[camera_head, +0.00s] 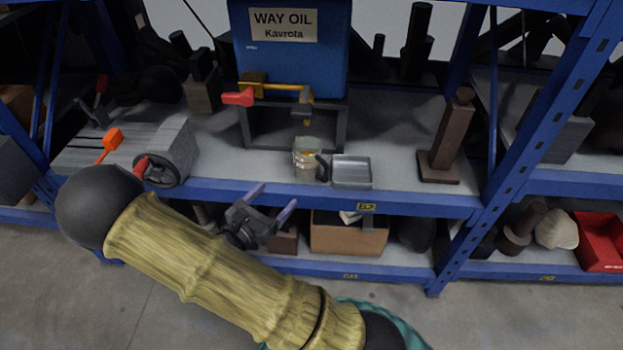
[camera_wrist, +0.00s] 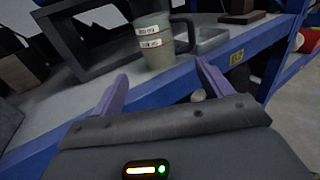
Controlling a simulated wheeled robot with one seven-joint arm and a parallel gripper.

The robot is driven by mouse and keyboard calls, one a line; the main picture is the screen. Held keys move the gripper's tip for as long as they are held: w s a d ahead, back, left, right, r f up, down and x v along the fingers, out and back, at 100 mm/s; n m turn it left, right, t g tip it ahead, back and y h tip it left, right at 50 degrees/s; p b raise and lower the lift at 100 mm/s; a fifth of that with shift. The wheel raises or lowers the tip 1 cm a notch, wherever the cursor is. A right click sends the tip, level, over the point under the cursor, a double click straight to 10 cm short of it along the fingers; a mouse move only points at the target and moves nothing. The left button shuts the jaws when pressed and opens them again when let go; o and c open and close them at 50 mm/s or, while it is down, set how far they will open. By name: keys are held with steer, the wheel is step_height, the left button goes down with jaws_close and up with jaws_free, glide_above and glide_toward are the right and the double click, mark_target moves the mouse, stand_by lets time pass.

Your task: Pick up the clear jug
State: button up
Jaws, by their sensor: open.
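The clear jug (camera_head: 307,159) stands upright on the upper grey shelf, near its front edge, below the blue way oil tank. My gripper (camera_head: 273,203) is open and empty, in front of the shelf edge and apart from the jug. Its two purple fingers also show in the wrist view (camera_wrist: 160,88).
The blue way oil tank (camera_head: 291,50) with a yellow tap and red handle stands on a dark frame behind the jug. A grey metal tray (camera_head: 351,171) sits close to the jug's right. A brown stand (camera_head: 448,140) is further right. A grey vise-like block (camera_head: 170,145) lies left.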

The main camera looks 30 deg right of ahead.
mark_target(300, 169)
steer(key=shift+w+a, duration=0.15)
steer(key=b+x, duration=0.3)
steer(key=x, duration=0.9)
steer(key=shift+f+b, duration=0.15)
steer(key=shift+b, duration=0.2)
steer(key=shift+w, duration=0.15)
steer(key=shift+w+d+b, duration=0.25)
steer(key=shift+d+b, duration=0.15)
steer(key=shift+d, duration=0.1)
steer(key=b+x, duration=0.1)
steer(key=x, duration=0.3)
steer(key=shift+w+b, duration=0.1)
steer(key=shift+b, duration=0.3)
